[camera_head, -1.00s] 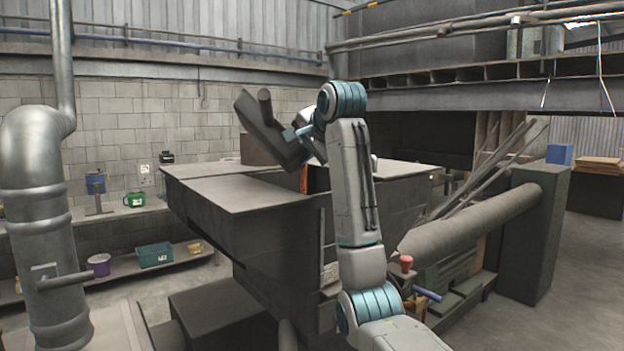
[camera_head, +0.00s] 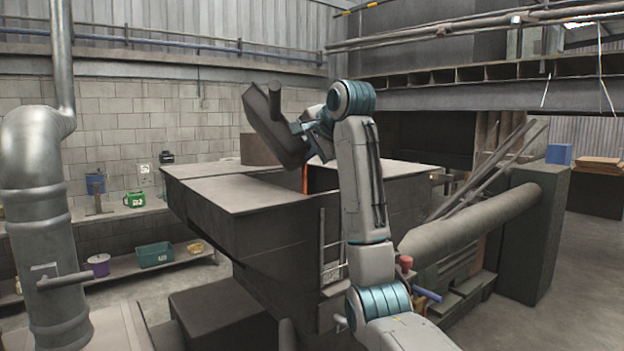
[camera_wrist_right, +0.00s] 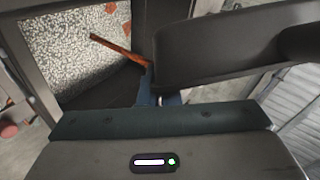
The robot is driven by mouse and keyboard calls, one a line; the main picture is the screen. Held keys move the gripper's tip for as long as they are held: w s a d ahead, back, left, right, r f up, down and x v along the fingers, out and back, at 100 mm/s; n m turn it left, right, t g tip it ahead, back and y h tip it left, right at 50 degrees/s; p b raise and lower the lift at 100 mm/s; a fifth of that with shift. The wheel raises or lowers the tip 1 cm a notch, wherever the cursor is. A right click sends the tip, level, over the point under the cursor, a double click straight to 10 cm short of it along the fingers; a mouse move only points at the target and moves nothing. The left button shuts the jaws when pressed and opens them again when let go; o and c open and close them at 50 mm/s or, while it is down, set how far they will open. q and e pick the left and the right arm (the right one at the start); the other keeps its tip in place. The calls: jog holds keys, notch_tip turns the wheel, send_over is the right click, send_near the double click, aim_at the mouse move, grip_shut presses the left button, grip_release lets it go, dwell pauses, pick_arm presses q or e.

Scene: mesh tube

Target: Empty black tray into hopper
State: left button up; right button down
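The black tray (camera_head: 268,130) is held up over the large dark hopper (camera_head: 240,192) in the head view, tilted steeply with its long side running from upper left to lower right. My right gripper (camera_head: 314,130) is at the tray's right side and shut on it. In the right wrist view the tray (camera_wrist_right: 235,48) fills the upper right, its near edge at the fingers (camera_wrist_right: 160,98). A speckled white and orange-brown mass (camera_wrist_right: 80,45) lies below, inside dark walls. I cannot tell whether anything is left in the tray. My left gripper is out of view.
An orange bar (camera_wrist_right: 122,52) crosses the opening near the tray in the wrist view. A big metal duct (camera_head: 35,190) stands at the left. A thick pipe (camera_head: 470,222) runs right of the hopper. Shelves with small tubs (camera_head: 155,254) line the back wall.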

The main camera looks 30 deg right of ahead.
jog(key=shift+s+d+r+m+y, duration=0.15)
jog(key=shift+d+r+m+y, duration=0.15)
jog(key=shift+d+m+y, duration=0.5)
dwell(0.9)
jog(key=shift+d+t+y+b, duration=0.25)
jog(key=shift+t+y+b, duration=0.05)
jog(key=shift+b, duration=0.1)
jog(key=d+m+y+b, duration=0.1)
jog(key=b, duration=0.2)
jog(key=d+m+t+y+b, duration=0.1)
jog(key=d+m+y+b, duration=0.1)
jog(key=b, duration=0.1)
jog(key=shift+s, duration=0.35)
